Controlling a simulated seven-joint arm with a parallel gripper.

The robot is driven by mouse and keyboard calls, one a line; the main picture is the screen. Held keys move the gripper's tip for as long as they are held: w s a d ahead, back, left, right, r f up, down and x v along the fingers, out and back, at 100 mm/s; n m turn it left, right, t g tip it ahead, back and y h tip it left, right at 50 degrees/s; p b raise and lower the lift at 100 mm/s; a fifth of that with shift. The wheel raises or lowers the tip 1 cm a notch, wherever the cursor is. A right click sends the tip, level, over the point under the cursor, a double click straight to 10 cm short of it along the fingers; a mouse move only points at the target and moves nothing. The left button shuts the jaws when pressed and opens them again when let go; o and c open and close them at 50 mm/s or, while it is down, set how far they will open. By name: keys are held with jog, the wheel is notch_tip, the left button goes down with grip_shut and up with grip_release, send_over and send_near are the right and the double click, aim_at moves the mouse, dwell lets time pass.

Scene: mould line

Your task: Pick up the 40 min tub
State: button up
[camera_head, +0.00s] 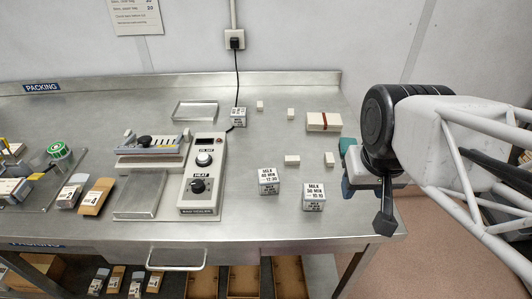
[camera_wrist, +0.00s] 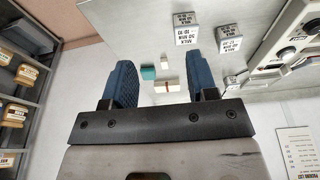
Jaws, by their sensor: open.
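A small white tub (camera_head: 268,181) stands on the steel bench, its label appearing to read milk, 40 min; it also shows in the wrist view (camera_wrist: 229,38). A similar tub (camera_head: 313,197) labelled about 50 min stands to its right and nearer the bench's front edge; the wrist view shows it too (camera_wrist: 186,28). A third tub (camera_head: 238,117) stands farther back, label too small to read. My gripper (camera_head: 349,168) is at the bench's right end, right of the tubs and apart from them. In the wrist view its blue fingers (camera_wrist: 162,84) are spread with nothing held.
A bag sealer (camera_head: 201,180) stands left of the tubs. Small white blocks (camera_head: 292,160) and a box with a red-brown band (camera_head: 324,122) lie behind them. A shallow metal tray (camera_head: 195,111) is at the back. Bare bench lies between sealer and tubs.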

jog(key=o, duration=0.7)
jog(key=shift+c, duration=0.2)
jog(key=m+t+y, duration=0.4)
jog(key=m+t, duration=0.2)
jog(key=m, duration=1.1)
send_near(270, 184)
notch_tip(270, 184, up, 5)
jog(key=s+d, duration=0.1)
jog(key=s, duration=0.1)
jog(key=w+a+f+m+t, duration=0.1)
jog(key=f+m, duration=0.1)
jog(key=m, duration=0.3)
jog(key=w+a+f+m+t+h, duration=0.1)
jog(key=w+f+m+t, duration=0.1)
jog(key=m, duration=0.3)
jog(key=w+a+f+m+t, duration=0.1)
jog(key=f+m, duration=0.3)
jog(key=m, duration=0.1)
jog(key=shift+w+a+f+h, duration=0.15)
jog(key=shift+a+f+h, duration=0.1)
jog(key=shift+a+h, duration=0.15)
jog(key=shift+w+f+m+t+h, duration=0.15)
jog(key=shift+f+m+t+h, duration=0.3)
jog(key=shift+m, duration=0.85)
jog(key=shift+w+f, duration=0.1)
jog(key=shift+f, duration=0.15)
